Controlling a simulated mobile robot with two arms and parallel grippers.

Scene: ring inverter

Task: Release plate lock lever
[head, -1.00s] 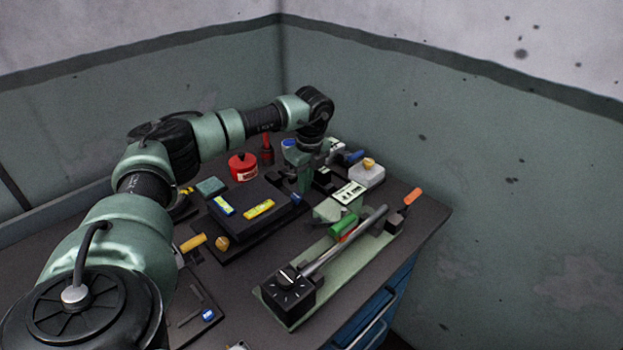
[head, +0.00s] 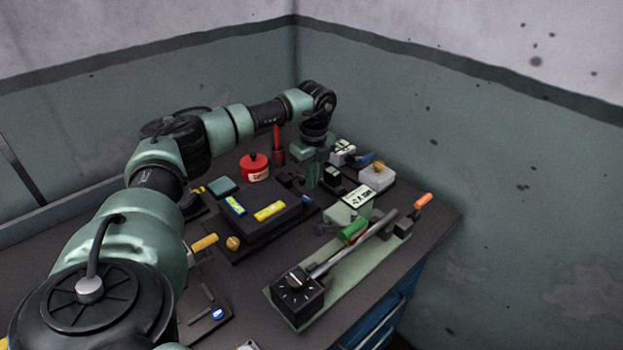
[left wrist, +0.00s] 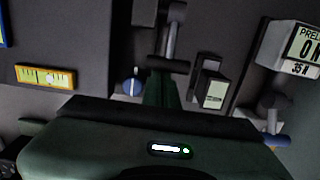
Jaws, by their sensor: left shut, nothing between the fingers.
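My left gripper (head: 312,178) points down over the far part of the bench, behind the black block with yellow labels. It is shut and empty. In the left wrist view its body fills the bottom, and its green fingers (left wrist: 160,92) point at the bench near a grey bar-shaped fitting (left wrist: 172,40). I cannot tell for sure which part is the plate lock lever. Lever-like parts are a blue-tipped one (head: 364,159) right of the gripper, a green handle (head: 354,229), an orange handle (head: 423,200) and a yellow handle (head: 204,242). My right gripper is out of view.
A red pot (head: 255,172) and an upright red handle (head: 278,142) stand left of the gripper. The labelled black block (head: 262,222) lies in front. A long green-based fixture with a metal rod (head: 345,252) runs along the right. Walls close off the back and right.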

